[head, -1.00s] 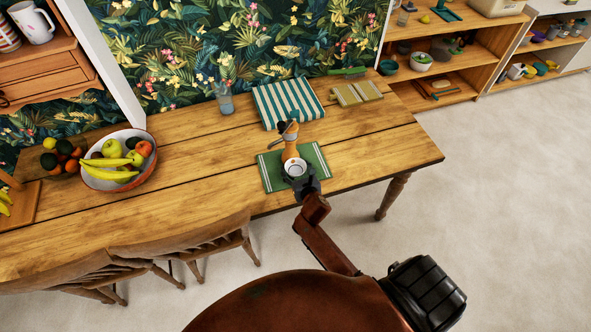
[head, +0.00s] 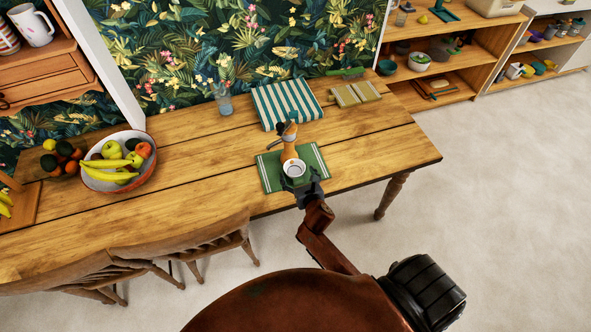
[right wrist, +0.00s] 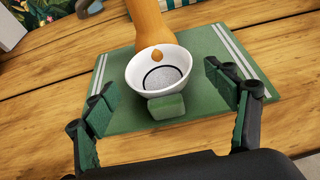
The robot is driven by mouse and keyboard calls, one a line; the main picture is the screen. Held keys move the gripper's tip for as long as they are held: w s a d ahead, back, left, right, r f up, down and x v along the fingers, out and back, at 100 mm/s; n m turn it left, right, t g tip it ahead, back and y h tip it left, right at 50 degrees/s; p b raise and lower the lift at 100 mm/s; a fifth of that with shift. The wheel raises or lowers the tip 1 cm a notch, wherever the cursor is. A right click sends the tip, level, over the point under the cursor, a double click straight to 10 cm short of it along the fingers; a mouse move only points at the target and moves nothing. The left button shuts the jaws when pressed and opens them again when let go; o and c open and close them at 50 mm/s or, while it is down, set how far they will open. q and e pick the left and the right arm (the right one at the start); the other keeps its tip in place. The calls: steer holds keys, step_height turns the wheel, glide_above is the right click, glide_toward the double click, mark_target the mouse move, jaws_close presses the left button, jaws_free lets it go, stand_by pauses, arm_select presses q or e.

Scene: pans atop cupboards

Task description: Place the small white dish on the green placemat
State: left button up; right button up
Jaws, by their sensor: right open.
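The small white dish (head: 294,169) sits upright on the green placemat (head: 270,172), near the mat's middle. In the right wrist view the dish (right wrist: 160,75) shows a dark ring inside, and the striped green placemat (right wrist: 120,118) lies under it. My right gripper (head: 297,180) is at the near side of the dish. In the right wrist view its fingers (right wrist: 168,98) are spread apart, with gaps to the dish on both sides. My left gripper is not in view.
An orange object with a dark top (head: 290,150) stands just behind the dish. A small green block (right wrist: 166,107) shows in front of the dish. A striped cloth (head: 287,103) and a fruit bowl (head: 118,187) lie farther off. The table's right end is clear.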

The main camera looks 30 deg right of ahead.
steer(key=p+v, duration=0.1)
steer(key=v, duration=0.6)
steer(key=shift+s+a+r, duration=0.15)
steer(key=shift+s, duration=0.2)
